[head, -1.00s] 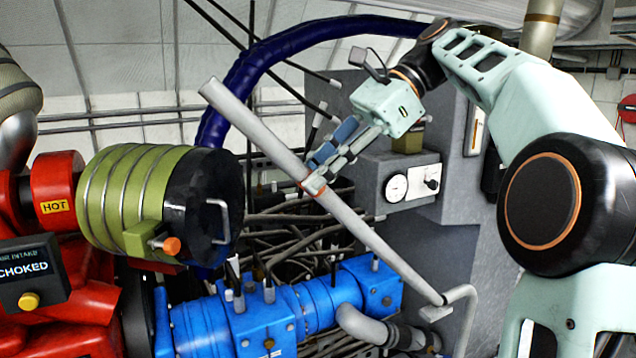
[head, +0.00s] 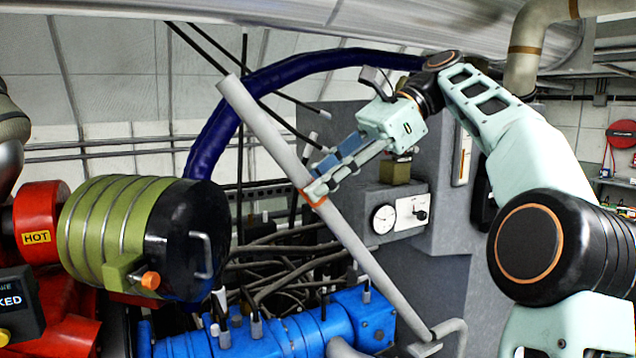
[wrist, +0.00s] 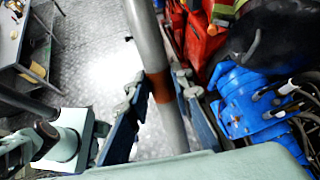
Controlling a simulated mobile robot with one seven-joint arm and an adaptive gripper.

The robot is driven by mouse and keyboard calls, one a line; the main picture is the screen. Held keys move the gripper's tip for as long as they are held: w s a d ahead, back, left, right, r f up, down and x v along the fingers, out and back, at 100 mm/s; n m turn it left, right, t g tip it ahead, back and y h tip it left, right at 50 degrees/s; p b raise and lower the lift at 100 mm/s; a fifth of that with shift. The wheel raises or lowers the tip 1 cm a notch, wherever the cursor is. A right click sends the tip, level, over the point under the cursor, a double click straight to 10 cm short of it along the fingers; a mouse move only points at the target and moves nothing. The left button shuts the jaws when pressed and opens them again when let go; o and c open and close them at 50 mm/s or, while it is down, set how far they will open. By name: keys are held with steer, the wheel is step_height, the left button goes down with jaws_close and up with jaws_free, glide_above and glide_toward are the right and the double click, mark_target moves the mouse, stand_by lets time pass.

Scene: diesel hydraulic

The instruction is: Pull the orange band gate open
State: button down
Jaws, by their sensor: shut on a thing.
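The gate is a long grey bar (head: 262,124) with an orange band (head: 306,192) around its middle. It slants from upper left down to a bracket (head: 425,347) at the lower right in the head view. My gripper (head: 316,186) is shut on the bar at the orange band. In the wrist view my gripper (wrist: 157,97) has a finger on each side of the bar, and the orange band (wrist: 161,86) shows between them. The fingers partly cover the band in the head view.
A green ribbed canister (head: 110,228) with a black end stands left of the bar. Blue machinery (head: 300,322) and cables lie below. A grey box with a gauge (head: 384,219) is behind, right of my gripper. A dark blue hose (head: 215,140) arches behind the bar.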

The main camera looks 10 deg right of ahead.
steer(key=c, duration=1.7)
jaws_free()
steer(key=shift+f, duration=0.1)
